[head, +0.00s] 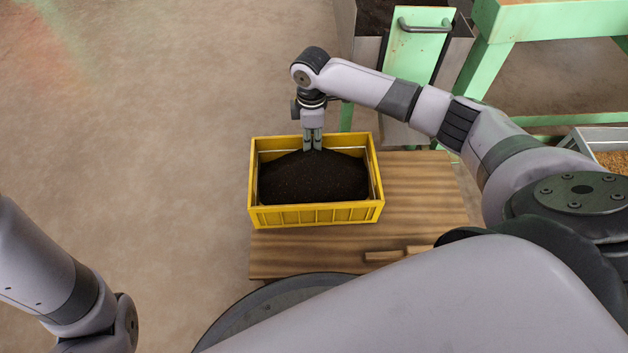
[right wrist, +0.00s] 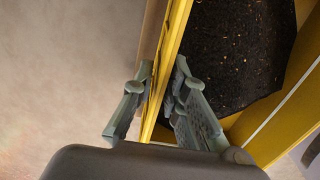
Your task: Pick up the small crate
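The small crate (head: 316,215) is yellow, open-topped and filled with dark soil (head: 312,180). It is upright at the far left part of a wooden tabletop (head: 425,190). My right gripper (head: 313,150) points down at the middle of the crate's far wall. In the right wrist view its fingers (right wrist: 163,75) straddle the yellow wall (right wrist: 173,50), one outside and one on the soil side, and look closed against it. The soil also shows there (right wrist: 240,50). Part of my left arm shows at the lower left of the head view, but its gripper is out of view.
Small wooden pieces (head: 397,254) lie near the tabletop's front. A pale green panel with a dark handle (head: 418,50) stands behind, and a green frame (head: 490,60) is at the back right. A grey bin (head: 590,142) is at the right edge. Floor left of the crate is clear.

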